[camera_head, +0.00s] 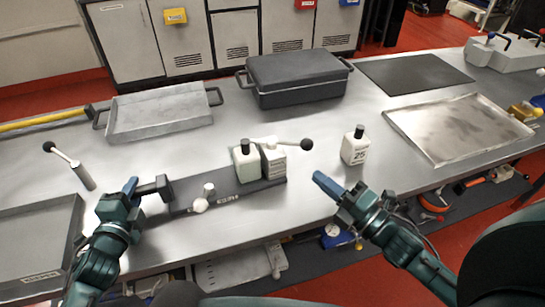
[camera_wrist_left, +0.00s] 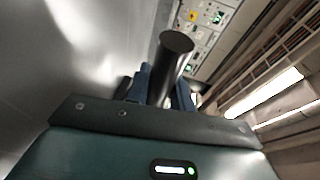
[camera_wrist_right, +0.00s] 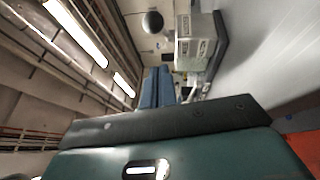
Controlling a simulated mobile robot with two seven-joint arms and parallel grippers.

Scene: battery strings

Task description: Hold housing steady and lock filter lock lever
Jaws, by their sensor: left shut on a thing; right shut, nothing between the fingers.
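The housing (camera_head: 225,195) is a long dark base on the bench, with a pale block (camera_head: 246,165) and a grey ribbed block (camera_head: 273,160) at its right end. A pale lever (camera_head: 277,141) lies roughly level across the blocks, its black ball knob (camera_head: 306,144) pointing right. A dark ball (camera_wrist_right: 152,22) and a pale block (camera_wrist_right: 193,50) show in the right wrist view. My left gripper (camera_head: 133,186) is shut on a dark handle (camera_head: 156,188) at the housing's left end; its dark cylinder (camera_wrist_left: 172,60) fills the left wrist view. My right gripper (camera_head: 322,180) is shut and empty, apart from the knob.
A white block marked 25 (camera_head: 355,150) stands right of the housing. Another knobbed lever (camera_head: 72,165) stands at left.

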